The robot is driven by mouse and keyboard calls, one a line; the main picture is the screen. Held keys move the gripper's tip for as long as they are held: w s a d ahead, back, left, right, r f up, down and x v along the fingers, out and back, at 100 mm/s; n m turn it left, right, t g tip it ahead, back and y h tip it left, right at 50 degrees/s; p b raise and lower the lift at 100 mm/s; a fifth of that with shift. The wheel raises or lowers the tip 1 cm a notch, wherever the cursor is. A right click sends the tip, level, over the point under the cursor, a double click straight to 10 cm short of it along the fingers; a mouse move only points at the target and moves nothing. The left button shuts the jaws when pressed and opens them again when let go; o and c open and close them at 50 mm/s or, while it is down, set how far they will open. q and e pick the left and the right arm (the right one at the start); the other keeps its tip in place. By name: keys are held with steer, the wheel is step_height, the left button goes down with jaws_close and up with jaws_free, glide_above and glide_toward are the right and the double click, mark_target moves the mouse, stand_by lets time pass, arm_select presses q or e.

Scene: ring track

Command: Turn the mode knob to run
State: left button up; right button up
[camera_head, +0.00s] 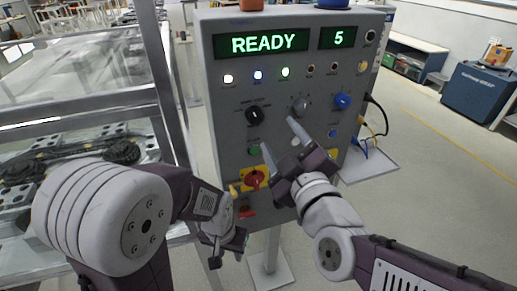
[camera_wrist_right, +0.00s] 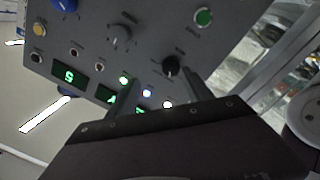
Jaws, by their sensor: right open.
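A grey control panel (camera_head: 220,140) faces me, with a green READY display (camera_head: 270,41). A black knob (camera_head: 254,116) with small lettering around it sits left of a grey knob (camera_head: 301,104); the lettering is too small to read, so I cannot tell for sure which is the mode knob. In the right wrist view the black knob (camera_wrist_right: 170,67) and grey knob (camera_wrist_right: 122,32) appear upside down. My right gripper (camera_head: 279,136) is open, its fingers pointing at the panel just below the two knobs, holding nothing. My left gripper (camera_head: 228,250) hangs low, below the panel's left part.
A second display (camera_head: 338,38) reads 5. A glass-walled track enclosure (camera_head: 80,80) stands left. Cables hang at the right side.

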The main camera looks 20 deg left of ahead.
mark_target(257, 119)
steer(key=shift+n+y, duration=0.3)
steer(key=shift+y, duration=0.1)
steer(key=w+a, duration=0.6)
steer(key=shift+w+a+f, duration=0.15)
steer(key=shift+a+f, duration=0.1)
steer(key=shift+f, duration=0.05)
jaws_close()
